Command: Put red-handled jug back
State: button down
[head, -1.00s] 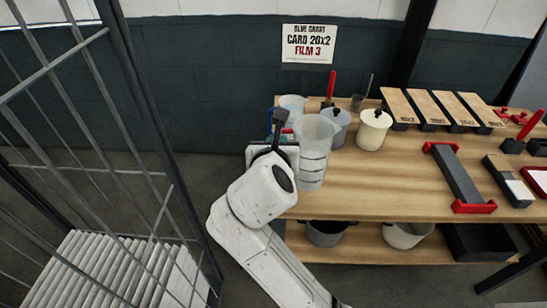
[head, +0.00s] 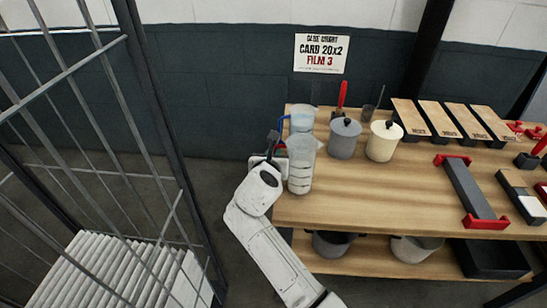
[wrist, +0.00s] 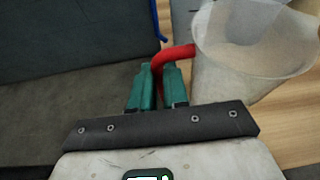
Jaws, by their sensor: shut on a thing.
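The red-handled jug (head: 300,165) is clear and translucent with measuring marks. It is upright at the left end of the bench top in the head view; I cannot tell whether its base touches the wood. In the wrist view the jug (wrist: 255,40) is at the upper right, its red handle reaching left between my green fingertips. My gripper (wrist: 158,78) is shut on that handle. In the head view my gripper (head: 272,148) is on the jug's left side, partly hidden by my wrist.
A blue-handled jug (head: 302,117) stands just behind. A grey lidded pot (head: 345,140) and a cream lidded pot (head: 383,141) stand to the right. The wooden bench top (head: 390,195) is clear in front of them. A metal cage (head: 150,110) rises at the left.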

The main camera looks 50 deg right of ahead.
jog(key=shift+f, duration=0.35)
jog(key=shift+f, duration=0.2)
jog(key=c, duration=1.1)
grip_release()
